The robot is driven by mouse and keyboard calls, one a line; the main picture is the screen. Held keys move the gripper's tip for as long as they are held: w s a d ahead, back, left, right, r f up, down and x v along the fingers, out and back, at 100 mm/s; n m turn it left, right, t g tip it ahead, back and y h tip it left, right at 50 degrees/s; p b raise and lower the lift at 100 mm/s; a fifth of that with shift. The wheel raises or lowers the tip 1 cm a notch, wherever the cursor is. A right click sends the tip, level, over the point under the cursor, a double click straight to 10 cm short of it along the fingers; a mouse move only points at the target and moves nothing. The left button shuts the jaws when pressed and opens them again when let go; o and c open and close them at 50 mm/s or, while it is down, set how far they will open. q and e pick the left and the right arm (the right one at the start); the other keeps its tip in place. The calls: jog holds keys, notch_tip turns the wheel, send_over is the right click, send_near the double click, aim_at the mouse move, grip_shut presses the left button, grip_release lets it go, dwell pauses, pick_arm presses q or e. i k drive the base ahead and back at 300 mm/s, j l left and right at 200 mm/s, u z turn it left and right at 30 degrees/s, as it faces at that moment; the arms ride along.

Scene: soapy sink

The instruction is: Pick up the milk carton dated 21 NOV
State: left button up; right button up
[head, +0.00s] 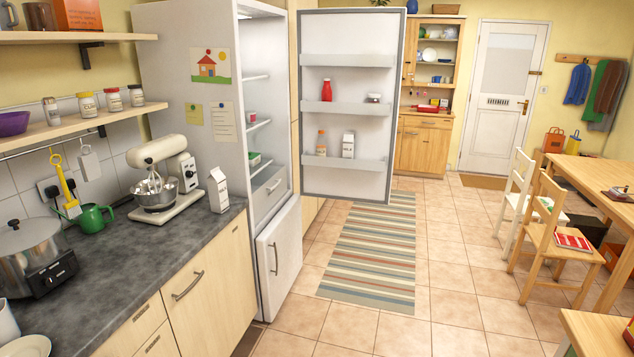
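A white milk carton (218,190) stands upright on the grey counter, right of the stand mixer and close to the fridge. A second white carton (348,145) stands in the lowest shelf of the open fridge door, beside an orange-capped bottle. No date can be read on either carton at this size. Neither of my grippers is in the head view.
The fridge (215,100) stands open, its door (347,185) swung out to the right. The mixer (165,175), a green watering can (92,218) and a pot (32,255) occupy the counter (150,265). A striped rug (370,255) lies on open tiled floor. Chairs and a table stand at right.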

aim_at(217, 181)
jog(key=i+z, duration=0.25)
jog(key=i, duration=1.75)
jog(key=i+u, duration=0.5)
jog(key=i+l+u, duration=0.2)
jog(key=i+u, duration=0.25)
